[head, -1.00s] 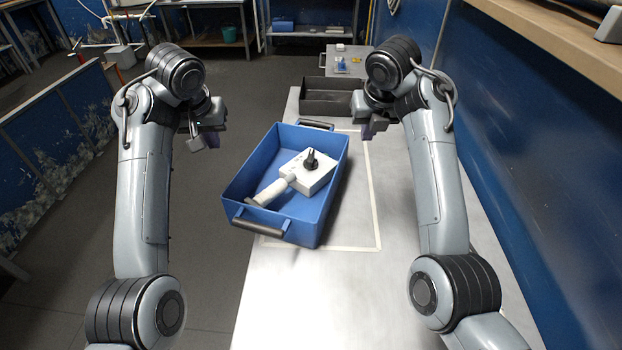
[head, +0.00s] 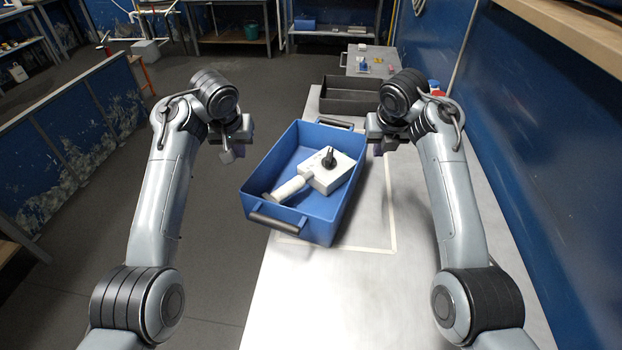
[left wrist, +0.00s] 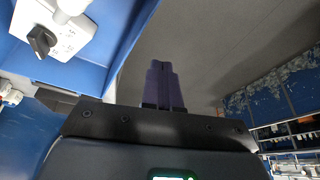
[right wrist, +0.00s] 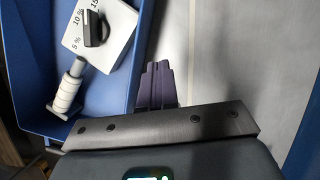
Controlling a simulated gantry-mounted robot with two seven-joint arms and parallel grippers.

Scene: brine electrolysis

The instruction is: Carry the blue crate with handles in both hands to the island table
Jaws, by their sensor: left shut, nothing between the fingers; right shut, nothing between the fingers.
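The blue crate (head: 318,219) sits skewed on a pale metal table, its near left corner out past the table's left edge. It has a dark bar handle (head: 279,222) at the near end and another (head: 334,122) at the far end. A white box with a black knob (head: 330,172) and a white cylinder (head: 288,189) lie inside. My left gripper (head: 226,153) is shut and empty, left of the crate; its closed fingers show in the left wrist view (left wrist: 163,84). My right gripper (head: 378,149) is shut and empty, just right of the crate; its fingers show beside the crate wall (right wrist: 160,84).
A dark open tray (head: 349,97) stands behind the crate on the metal table (head: 330,290). A blue wall (head: 520,150) runs along the right, and a low partition (head: 80,150) stands at the left. Grey floor lies open between the partition and table.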

